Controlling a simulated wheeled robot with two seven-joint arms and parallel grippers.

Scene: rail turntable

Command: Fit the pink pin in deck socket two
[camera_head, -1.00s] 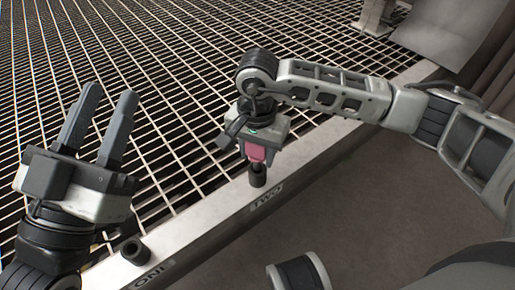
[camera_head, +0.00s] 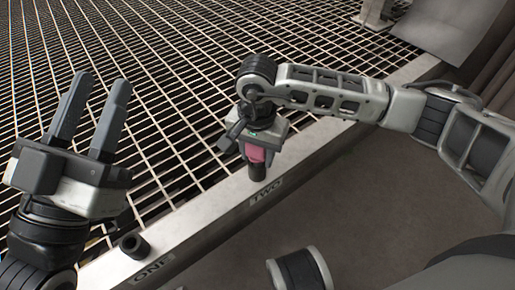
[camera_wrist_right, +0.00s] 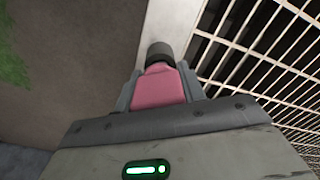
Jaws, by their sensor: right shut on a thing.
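The pink pin (camera_head: 255,153) is between the fingers of my right gripper (camera_head: 256,154), which is shut on it. It also shows in the right wrist view (camera_wrist_right: 159,86). Socket two (camera_head: 257,172) is a short dark cylinder on the pale ledge, by the TWO label (camera_head: 266,191). The pin's lower end is right at the socket's top in both views; the socket (camera_wrist_right: 159,53) hides whether any of it is inside. My left gripper (camera_head: 95,95) is open and empty, fingers pointing up, at the left.
Socket one (camera_head: 134,245), a dark empty-looking ring, stands on the ledge (camera_head: 208,225) by the ONE label (camera_head: 152,270). A metal grating (camera_head: 180,60) spreads behind the ledge. A grey panel (camera_head: 445,28) stands at the back right.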

